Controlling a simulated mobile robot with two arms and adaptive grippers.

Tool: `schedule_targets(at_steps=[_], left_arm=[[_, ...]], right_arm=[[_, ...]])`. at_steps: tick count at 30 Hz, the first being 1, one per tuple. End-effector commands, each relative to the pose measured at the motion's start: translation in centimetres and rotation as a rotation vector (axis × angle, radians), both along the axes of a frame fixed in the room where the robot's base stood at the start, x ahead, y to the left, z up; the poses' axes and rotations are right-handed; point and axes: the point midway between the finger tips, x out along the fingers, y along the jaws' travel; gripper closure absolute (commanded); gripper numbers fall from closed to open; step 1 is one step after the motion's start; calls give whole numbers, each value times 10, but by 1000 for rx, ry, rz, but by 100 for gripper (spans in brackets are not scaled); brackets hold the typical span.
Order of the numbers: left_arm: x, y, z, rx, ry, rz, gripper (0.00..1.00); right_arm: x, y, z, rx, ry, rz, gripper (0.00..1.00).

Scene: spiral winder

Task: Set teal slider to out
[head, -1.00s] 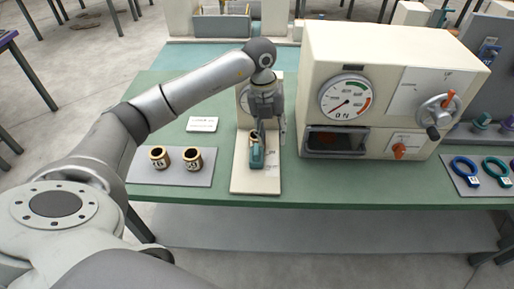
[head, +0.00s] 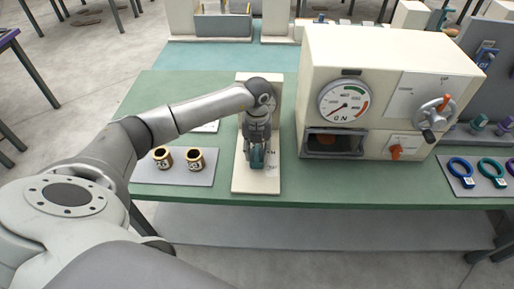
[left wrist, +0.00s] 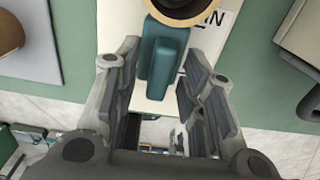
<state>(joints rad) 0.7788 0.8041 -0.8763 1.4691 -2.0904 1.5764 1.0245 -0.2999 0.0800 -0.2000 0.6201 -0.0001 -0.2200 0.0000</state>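The teal slider (left wrist: 162,55) stands on a cream base plate (head: 256,182) at the front of the green table. In the left wrist view it is a teal block on a wider teal body, with the letters "IN" printed beside it. My left gripper (head: 257,158) is over the slider in the head view and hides much of it. In the left wrist view the left gripper (left wrist: 160,85) is open, with one finger on each side of the teal block and visible gaps to it. My right gripper is in neither view.
A cream machine with a dial (head: 344,100) and a hand crank (head: 435,112) stands right of the plate. Two brass cups (head: 195,159) sit on a grey mat (head: 172,178) to the left. Blue and teal rings (head: 461,172) lie at the far right.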

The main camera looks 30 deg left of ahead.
Motion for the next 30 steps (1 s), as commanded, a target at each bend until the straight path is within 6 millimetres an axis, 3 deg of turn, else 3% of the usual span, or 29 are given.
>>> schedule_targets(at_steps=[8, 17, 26, 30], left_arm=[[0, 0, -2, 1, -1, 0, 62], [0, 0, -1, 1, -1, 0, 100], [-1, -1, -1, 0, 0, -1, 100], [-12, -6, -1, 1, 1, -2, 100]], right_arm=[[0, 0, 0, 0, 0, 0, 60], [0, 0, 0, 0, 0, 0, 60], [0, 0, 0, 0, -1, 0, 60], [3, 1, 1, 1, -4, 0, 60]])
